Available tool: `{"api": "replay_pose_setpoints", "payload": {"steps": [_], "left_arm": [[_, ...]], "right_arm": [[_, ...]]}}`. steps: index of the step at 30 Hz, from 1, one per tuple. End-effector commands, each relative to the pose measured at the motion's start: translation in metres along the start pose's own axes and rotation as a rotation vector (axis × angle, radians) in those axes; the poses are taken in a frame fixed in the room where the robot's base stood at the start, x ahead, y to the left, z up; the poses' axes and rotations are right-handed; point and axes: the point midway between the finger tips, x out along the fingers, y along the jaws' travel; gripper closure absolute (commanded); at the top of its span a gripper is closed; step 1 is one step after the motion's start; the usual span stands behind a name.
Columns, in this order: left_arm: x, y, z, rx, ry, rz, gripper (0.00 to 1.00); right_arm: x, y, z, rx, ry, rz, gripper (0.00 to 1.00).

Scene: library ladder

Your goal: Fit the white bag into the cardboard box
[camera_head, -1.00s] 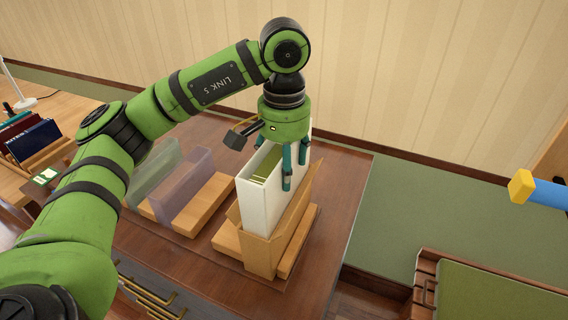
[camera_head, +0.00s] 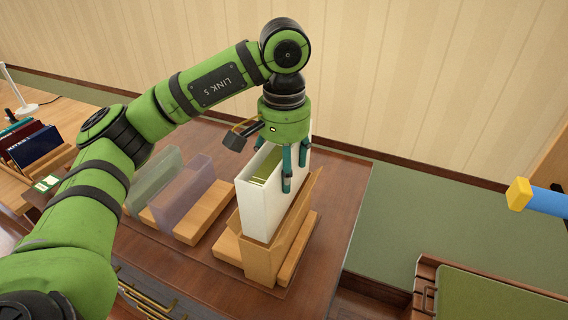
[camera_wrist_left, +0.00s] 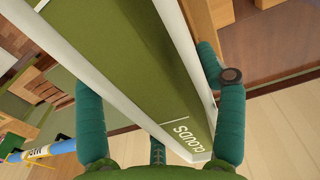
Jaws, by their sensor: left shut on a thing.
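The white bag (camera_head: 258,208) looks like a stiff, tall white case with a green top face. It stands upright, its lower part inside the open cardboard box (camera_head: 262,263); how deep it sits is hidden by the box walls. My left gripper (camera_head: 295,172) points down from above and is shut on the far part of the bag. In the left wrist view the bag's green face (camera_wrist_left: 130,65), with white edges and the word CLOUDS, runs between my teal fingers (camera_wrist_left: 160,120). My right gripper is not in view.
Wooden blocks flank the box, one on the right (camera_head: 299,250). Translucent green (camera_head: 155,180) and purple (camera_head: 185,190) upright panels stand to the left. Dark books (camera_head: 35,147) are at far left. A green-topped piece of furniture (camera_head: 490,295) is at lower right. The cabinet top right of the box is clear.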

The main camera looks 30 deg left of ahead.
Motion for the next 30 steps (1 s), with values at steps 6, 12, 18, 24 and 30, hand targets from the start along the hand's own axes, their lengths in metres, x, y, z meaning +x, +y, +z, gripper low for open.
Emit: {"api": "replay_pose_setpoints", "payload": {"steps": [6, 12, 18, 24, 30], "left_arm": [[-0.0002, 0.0003, -0.0002, 0.000, 0.002, 0.002, 0.67], [-0.0011, 0.0002, -0.0001, 0.000, 0.002, 0.001, 0.67], [-0.0010, 0.0002, -0.0001, 0.000, 0.002, 0.001, 0.67], [-0.0002, 0.0002, -0.0002, 0.000, 0.002, 0.001, 0.67], [-0.0010, 0.0001, -0.0002, 0.000, 0.002, 0.001, 0.67]], "right_arm": [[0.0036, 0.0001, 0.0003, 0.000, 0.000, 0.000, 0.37], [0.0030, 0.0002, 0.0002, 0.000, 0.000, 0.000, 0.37], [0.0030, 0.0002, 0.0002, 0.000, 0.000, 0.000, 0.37], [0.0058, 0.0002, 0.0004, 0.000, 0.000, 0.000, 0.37], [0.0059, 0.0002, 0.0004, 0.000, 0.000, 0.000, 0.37]]}}
